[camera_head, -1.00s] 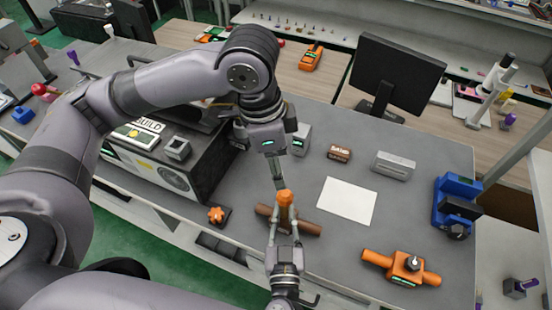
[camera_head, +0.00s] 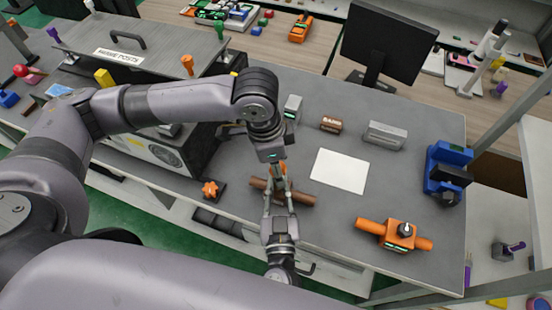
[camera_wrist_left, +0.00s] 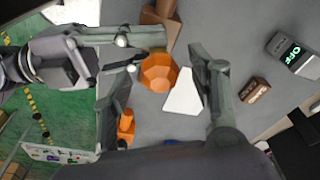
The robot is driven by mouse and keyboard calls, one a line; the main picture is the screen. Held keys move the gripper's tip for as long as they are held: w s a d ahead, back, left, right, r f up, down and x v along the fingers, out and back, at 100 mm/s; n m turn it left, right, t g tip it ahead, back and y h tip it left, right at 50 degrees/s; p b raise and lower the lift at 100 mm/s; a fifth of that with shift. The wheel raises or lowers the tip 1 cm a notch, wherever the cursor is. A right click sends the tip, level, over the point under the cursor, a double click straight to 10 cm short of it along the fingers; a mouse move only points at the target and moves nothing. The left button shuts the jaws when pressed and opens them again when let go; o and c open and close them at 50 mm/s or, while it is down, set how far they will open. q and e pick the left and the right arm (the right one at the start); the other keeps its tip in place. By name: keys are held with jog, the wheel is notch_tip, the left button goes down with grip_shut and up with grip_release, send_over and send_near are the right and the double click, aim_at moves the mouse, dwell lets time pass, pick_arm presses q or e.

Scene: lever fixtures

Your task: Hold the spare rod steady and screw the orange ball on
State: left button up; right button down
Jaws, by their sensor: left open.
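An orange faceted ball-like piece (camera_head: 283,169) stands over a brown rod (camera_head: 301,199) lying near the table's front edge. In the left wrist view the orange piece (camera_wrist_left: 158,72) lies between the spread fingers of my left gripper (camera_wrist_left: 160,88), with brown (camera_wrist_left: 165,22) beyond it. My left gripper (camera_head: 278,163) is open, pointing down over the orange piece. My right gripper (camera_head: 280,191) reaches in from the front with a finger on each side of the orange piece's lower part. Its grip there is hidden, and I cannot tell whether it touches. Whether the orange piece is joined to the rod is hidden.
A white sheet (camera_head: 340,170) lies to the right. An orange fixture with a black knob (camera_head: 397,235) and a blue fixture (camera_head: 447,173) stand farther right. A dark cabinet (camera_head: 190,150) stands left.

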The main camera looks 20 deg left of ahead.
pick_arm(q)
jog(key=shift+c, duration=0.3)
jog(key=c, duration=1.1)
jog(key=m, duration=0.5)
jog(key=shift+m+g, duration=0.4)
jog(key=shift+c, duration=0.2)
jog(key=m, duration=0.5)
jog(key=shift+w+m+g, duration=0.1)
jog(key=shift+m+g, duration=0.3)
jog(key=m, duration=0.6)
jog(key=shift+g+y, duration=0.4)
jog(key=m, duration=0.5)
jog(key=shift+d+y, duration=0.1)
jog(key=shift+y, duration=0.3)
jog(key=o, duration=1.3)
jog(key=shift+c, duration=0.2)
